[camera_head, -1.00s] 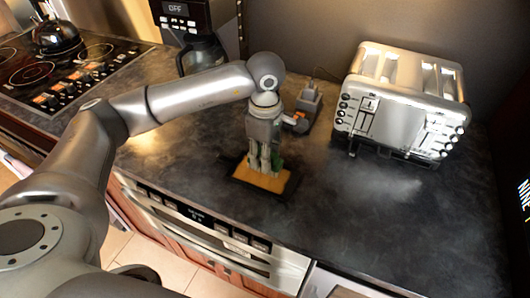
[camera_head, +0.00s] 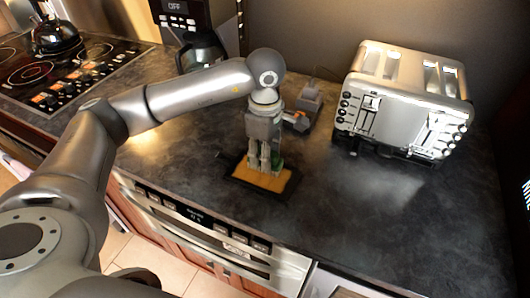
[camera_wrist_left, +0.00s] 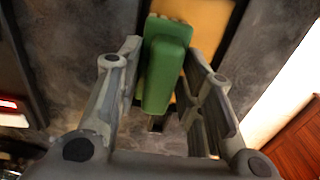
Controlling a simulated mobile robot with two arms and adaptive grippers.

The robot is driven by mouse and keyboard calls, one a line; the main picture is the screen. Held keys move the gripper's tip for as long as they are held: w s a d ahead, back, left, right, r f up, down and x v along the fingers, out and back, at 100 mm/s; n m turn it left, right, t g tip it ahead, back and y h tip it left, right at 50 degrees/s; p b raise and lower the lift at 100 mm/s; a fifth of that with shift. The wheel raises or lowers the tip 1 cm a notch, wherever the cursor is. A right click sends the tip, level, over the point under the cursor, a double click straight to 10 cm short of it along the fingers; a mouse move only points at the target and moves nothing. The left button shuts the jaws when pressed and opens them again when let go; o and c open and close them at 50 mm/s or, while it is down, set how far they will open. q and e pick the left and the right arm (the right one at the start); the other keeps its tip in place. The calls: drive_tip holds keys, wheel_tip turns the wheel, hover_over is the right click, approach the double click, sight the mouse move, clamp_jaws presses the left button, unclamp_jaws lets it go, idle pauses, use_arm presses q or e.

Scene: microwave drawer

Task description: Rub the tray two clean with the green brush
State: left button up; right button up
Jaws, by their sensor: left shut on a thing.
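The tray (camera_head: 236,181) is a small dark tray with an orange-yellow inner surface. It lies on the dark counter near the front edge, above the drawer front. My left gripper (camera_head: 264,166) points down over the tray and is shut on the green brush (camera_wrist_left: 166,62). In the left wrist view the brush sits between the two fingers (camera_wrist_left: 163,85), with the tray's orange surface (camera_wrist_left: 205,22) beyond it. In the head view only a sliver of green shows beside the fingers. Whether the brush touches the tray cannot be told. My right gripper is not in view.
A silver toaster (camera_head: 400,100) stands to the right at the back. A coffee maker (camera_head: 200,45) stands behind my arm, and a stove with a black kettle (camera_head: 55,36) is at the far left. The counter right of the tray (camera_head: 370,215) is clear.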

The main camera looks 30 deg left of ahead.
use_arm(q)
drive_tip(key=shift+f, duration=0.15)
drive_tip(key=shift+d, duration=0.15)
drive_tip(key=shift+d, duration=0.5)
drive_tip(key=shift+w+d+r+b, duration=0.1)
drive_tip(key=shift+d+r+b, duration=0.1)
drive_tip(key=shift+d+b, duration=0.25)
drive_tip(key=shift+d, duration=0.1)
